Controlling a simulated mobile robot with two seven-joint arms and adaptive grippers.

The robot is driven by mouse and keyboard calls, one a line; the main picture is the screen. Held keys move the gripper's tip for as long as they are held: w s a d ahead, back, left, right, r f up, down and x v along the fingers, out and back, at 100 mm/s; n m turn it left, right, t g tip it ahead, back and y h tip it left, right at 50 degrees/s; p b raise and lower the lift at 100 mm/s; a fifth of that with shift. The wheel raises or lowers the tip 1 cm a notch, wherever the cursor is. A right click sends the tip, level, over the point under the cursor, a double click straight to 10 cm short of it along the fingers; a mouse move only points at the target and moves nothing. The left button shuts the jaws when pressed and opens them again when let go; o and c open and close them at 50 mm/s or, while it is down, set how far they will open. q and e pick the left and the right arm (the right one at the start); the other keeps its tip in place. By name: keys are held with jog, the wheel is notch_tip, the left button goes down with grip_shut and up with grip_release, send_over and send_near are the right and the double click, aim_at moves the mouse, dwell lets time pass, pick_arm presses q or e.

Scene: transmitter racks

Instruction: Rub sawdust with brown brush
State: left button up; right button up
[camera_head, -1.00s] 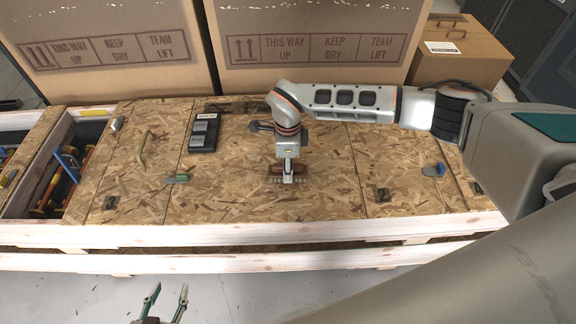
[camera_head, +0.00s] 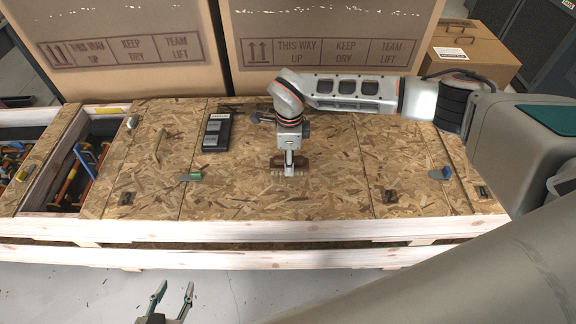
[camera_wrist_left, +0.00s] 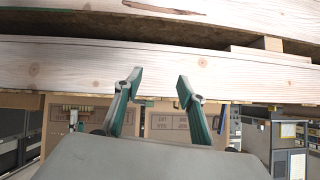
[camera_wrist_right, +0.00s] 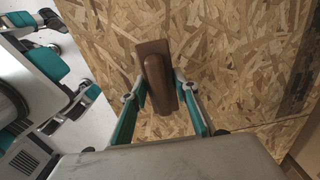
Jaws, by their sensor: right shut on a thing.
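The brown brush (camera_head: 303,163) is flat on the chipboard top near its middle, bristles towards the board. My right gripper (camera_head: 289,165) comes down from above and is shut on its handle. In the right wrist view, the brown brush (camera_wrist_right: 153,50) sits between the two fingers (camera_wrist_right: 162,97). My left gripper (camera_head: 172,293) is open and empty, low in front of the crate; the left wrist view shows its spread fingers (camera_wrist_left: 158,82) facing the wooden crate side. I cannot make out separate sawdust against the flaky chipboard surface (camera_head: 250,195).
Large cardboard boxes (camera_head: 340,40) stand behind. An open compartment (camera_head: 85,165) with tools is at the left.

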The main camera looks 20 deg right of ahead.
notch_tip(320, 180, up, 2)
jog(key=shift+w+r+p, duration=0.1)
jog(key=shift+p, duration=0.4)
notch_tip(320, 180, up, 2)
jog(key=shift+p, duration=0.7)
jog(key=shift+r, duration=0.1)
